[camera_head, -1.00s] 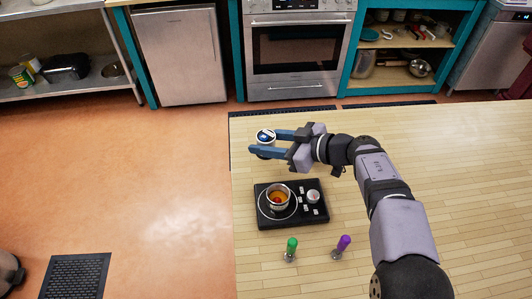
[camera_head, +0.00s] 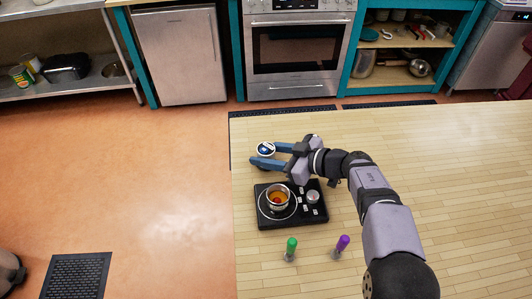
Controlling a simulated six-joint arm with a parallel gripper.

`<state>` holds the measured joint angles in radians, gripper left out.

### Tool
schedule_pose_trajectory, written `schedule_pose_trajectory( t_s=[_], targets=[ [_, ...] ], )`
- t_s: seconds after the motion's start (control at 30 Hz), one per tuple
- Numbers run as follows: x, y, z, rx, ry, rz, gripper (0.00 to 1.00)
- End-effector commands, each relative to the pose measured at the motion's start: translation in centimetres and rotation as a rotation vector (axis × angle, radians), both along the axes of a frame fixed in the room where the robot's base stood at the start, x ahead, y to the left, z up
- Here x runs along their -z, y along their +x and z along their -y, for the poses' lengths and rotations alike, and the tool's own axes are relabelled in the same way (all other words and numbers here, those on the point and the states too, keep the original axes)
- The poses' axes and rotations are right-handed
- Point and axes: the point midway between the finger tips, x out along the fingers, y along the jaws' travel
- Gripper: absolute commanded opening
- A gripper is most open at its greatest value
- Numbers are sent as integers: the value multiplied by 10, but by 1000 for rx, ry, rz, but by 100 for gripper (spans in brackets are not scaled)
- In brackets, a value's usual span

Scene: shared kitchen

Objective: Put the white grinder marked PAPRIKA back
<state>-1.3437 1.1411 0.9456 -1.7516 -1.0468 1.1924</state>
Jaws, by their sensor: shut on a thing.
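My gripper (camera_head: 265,155) is over the left far part of the wooden table. It is shut on a small round thing with a white rim and a dark blue top (camera_head: 265,148), seen from above between the blue fingers. This may be the white grinder, but no PAPRIKA marking can be read at this size. Its lower body is mostly hidden by the near finger, and I cannot tell whether it touches the table.
Just nearer stands a black cooker (camera_head: 263,219) with a small pot (camera_head: 278,198) of orange contents. The table's left edge is close. The table's right side (camera_head: 460,180) is clear.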

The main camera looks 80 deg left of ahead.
Motion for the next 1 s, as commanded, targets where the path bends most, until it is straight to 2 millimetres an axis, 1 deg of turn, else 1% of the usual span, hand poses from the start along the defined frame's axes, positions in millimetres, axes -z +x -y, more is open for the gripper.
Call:
schedule_pose_trajectory(
  t_s=[0.07,0.1,0.17,0.43,0.57,0.77,1.0],
  targets=[
    [1,0,0,0,2,-1,2],
    [3,0,0,0,0,0,43],
    [3,0,0,0,0,0,57],
    [2,0,0,0,0,0,57],
    [-1,0,0,0,0,0,57],
    [-7,16,10,2,-1,1,57],
    [-24,48,33,4,0,0,57]
  ],
)
